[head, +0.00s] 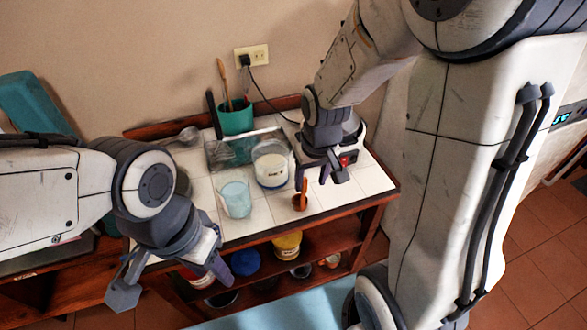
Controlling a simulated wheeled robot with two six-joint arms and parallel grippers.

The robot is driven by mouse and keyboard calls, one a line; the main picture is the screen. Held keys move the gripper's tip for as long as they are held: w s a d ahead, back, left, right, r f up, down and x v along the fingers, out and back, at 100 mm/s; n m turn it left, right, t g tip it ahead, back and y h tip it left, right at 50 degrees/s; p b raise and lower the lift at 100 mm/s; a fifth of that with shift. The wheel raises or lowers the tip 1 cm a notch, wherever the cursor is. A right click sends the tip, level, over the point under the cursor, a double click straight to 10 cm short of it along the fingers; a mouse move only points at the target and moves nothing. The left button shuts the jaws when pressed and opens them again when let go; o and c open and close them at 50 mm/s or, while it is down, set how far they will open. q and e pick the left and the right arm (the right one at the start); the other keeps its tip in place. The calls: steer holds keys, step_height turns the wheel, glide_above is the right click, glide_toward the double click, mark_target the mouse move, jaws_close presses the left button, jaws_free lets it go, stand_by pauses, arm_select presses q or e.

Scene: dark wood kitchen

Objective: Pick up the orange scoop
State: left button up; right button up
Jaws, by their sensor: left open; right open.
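An orange scoop (301,195) stands near the right front part of the white tiled counter, its handle pointing up and its lower end dark brown. My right gripper (327,179) is open just above and to the right of the scoop's handle. I cannot tell whether a finger touches the handle. My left gripper (170,287) is open and empty in front of the counter's left front edge, well away from the scoop.
A clear light-blue cup (236,198) and a white-filled jar (271,166) stand left of the scoop. A teal pot (236,118) with utensils stands behind. A black cord runs from the wall outlet (251,55). Shelves below hold a yellow container (287,245) and a blue one (245,262).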

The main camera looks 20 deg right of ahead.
steer(key=g, duration=0.2)
glide_above(303, 191)
steer(key=w, duration=0.2)
steer(key=f, duration=0.3)
steer(key=shift+s+d+f, duration=0.1)
steer(key=shift+s+f, duration=0.05)
steer(key=shift+s, duration=0.05)
step_height(303, 191, down, 6)
steer(key=shift+f+p, duration=0.1)
steer(key=shift+p, duration=0.85)
step_height(303, 191, down, 3)
steer(key=shift+s+d+f+p, duration=0.15)
steer(key=shift+p, duration=0.55)
steer(key=shift+f, duration=0.5)
jaws_close()
